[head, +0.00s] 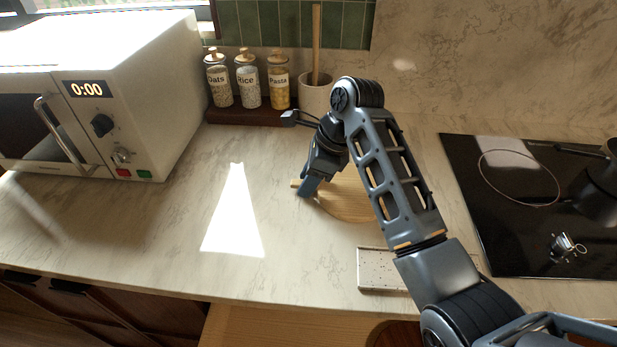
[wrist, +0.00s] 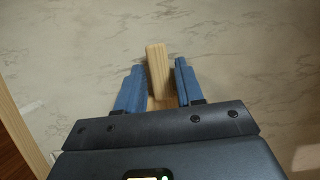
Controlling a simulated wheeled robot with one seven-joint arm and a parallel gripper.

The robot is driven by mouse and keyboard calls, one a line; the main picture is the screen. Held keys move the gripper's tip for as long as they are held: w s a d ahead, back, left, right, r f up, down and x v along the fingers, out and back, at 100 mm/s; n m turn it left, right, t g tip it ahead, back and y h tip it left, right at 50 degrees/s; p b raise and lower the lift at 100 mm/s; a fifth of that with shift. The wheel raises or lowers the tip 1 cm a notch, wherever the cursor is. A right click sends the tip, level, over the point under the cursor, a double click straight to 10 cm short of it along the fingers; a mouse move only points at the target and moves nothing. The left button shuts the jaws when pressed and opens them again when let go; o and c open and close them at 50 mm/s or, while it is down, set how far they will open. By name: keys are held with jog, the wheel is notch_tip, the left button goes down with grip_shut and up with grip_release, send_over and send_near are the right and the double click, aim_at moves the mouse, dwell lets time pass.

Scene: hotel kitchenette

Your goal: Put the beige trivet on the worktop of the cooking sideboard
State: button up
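A pale beige wooden piece with a rounded body (head: 345,204), which I take for the trivet, lies on the worktop (head: 150,225), partly hidden behind my arm. My gripper (head: 308,186) is low over its left end. In the wrist view, the two blue fingers of my gripper (wrist: 160,78) stand on either side of a straight beige wooden bar (wrist: 158,68), whose end sticks out past the fingertips. A narrow gap shows at the right finger; the left one is very close to the bar. The fingers look open around it.
A speckled rectangular slab (head: 376,270) lies near the front edge, partly under my arm. The black hob (head: 510,240) with a dark pot is right. The white microwave (head: 170,90) is left; several jars and a utensil pot (head: 316,96) stand behind. A wooden drawer (head: 280,328) is open below.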

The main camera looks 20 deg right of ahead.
aim_at(329, 186)
jog(key=shift+o, duration=0.9)
jog(key=v, duration=1.2)
jog(key=shift+s, duration=0.1)
